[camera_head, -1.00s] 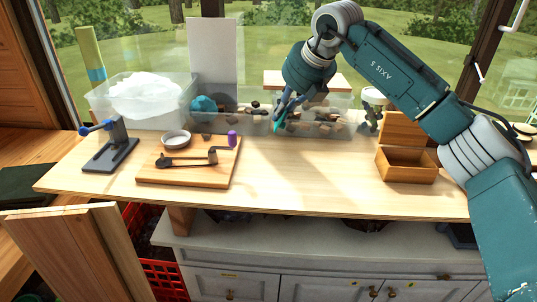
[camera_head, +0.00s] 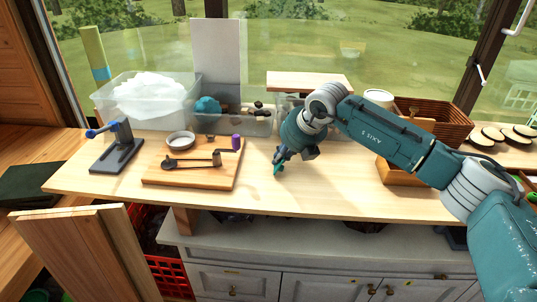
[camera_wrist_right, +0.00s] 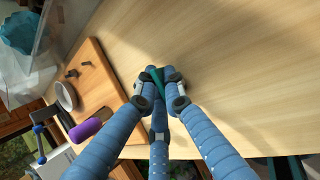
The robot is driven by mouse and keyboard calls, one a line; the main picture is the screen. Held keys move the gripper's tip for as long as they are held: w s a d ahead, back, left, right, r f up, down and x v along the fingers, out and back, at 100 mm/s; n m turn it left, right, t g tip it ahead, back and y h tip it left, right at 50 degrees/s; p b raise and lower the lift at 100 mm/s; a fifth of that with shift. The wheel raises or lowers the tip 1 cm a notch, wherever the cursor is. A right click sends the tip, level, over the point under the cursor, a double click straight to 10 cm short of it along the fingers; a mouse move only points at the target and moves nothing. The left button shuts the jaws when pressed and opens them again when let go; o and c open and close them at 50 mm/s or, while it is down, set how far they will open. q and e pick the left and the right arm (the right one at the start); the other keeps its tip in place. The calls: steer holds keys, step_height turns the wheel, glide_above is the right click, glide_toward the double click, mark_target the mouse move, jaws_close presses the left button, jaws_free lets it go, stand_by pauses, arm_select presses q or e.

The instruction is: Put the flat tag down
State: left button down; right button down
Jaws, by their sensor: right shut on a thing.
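My right gripper (camera_head: 279,163) points down over the light wood tabletop, to the right of the wooden board. It is shut on the flat tag (camera_head: 277,170), a small teal-green piece at the fingertips. In the right wrist view the blue fingers of the gripper (camera_wrist_right: 162,80) meet around the tag (camera_wrist_right: 154,74), and bare wood lies beyond it. The tag is low over the table; I cannot tell whether it touches. Much of it is hidden by the fingers. My left gripper is not in view.
A blue-handled clamp (camera_head: 112,150) stands left. Clear bins (camera_head: 150,115) line the back; a wooden box (camera_head: 398,174) stands right. The front middle of the table (camera_head: 330,200) is clear.

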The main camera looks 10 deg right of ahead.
steer(key=shift+a+f+b, duration=0.25)
steer(key=shift+f+b, duration=0.05)
steer(key=shift+b, duration=0.05)
steer(key=c, duration=1.9)
jaws_free()
steer(key=shift+o, duration=0.2)
steer(key=shift+d, duration=0.1)
